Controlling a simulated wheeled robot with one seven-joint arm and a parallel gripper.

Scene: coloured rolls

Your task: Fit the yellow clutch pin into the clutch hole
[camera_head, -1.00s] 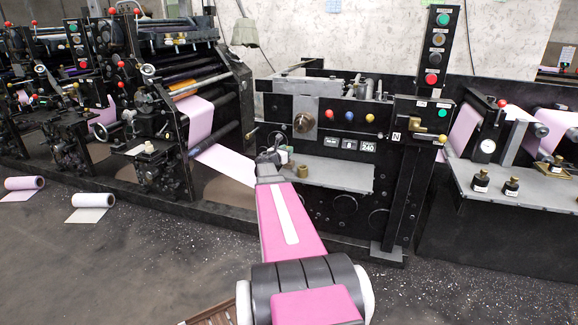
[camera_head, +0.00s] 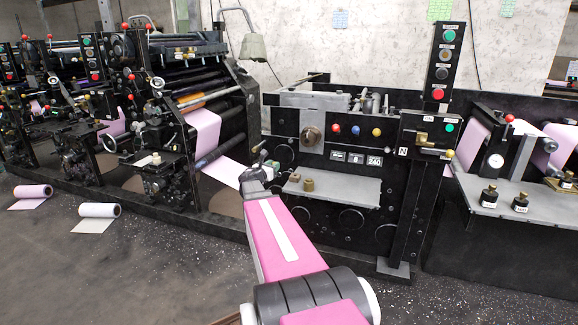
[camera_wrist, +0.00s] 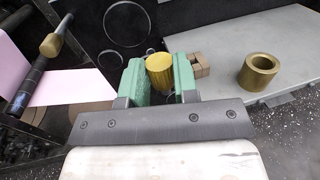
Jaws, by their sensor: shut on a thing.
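My gripper (camera_wrist: 159,62) has two green fingers, which are shut on a yellow-gold cylinder, the clutch pin (camera_wrist: 160,72), in the wrist view. The pin's round end face shows between the fingertips. In the head view my gripper (camera_head: 258,170) is small, in front of the black machine panel left of the grey shelf; the pin cannot be made out clearly there. The panel carries dark round outlines, one (camera_wrist: 124,22) ahead of the fingers in the wrist view. I cannot tell which opening is the clutch hole.
Pink web (camera_wrist: 62,86) and a roller with a brass knob (camera_wrist: 51,45) lie left.

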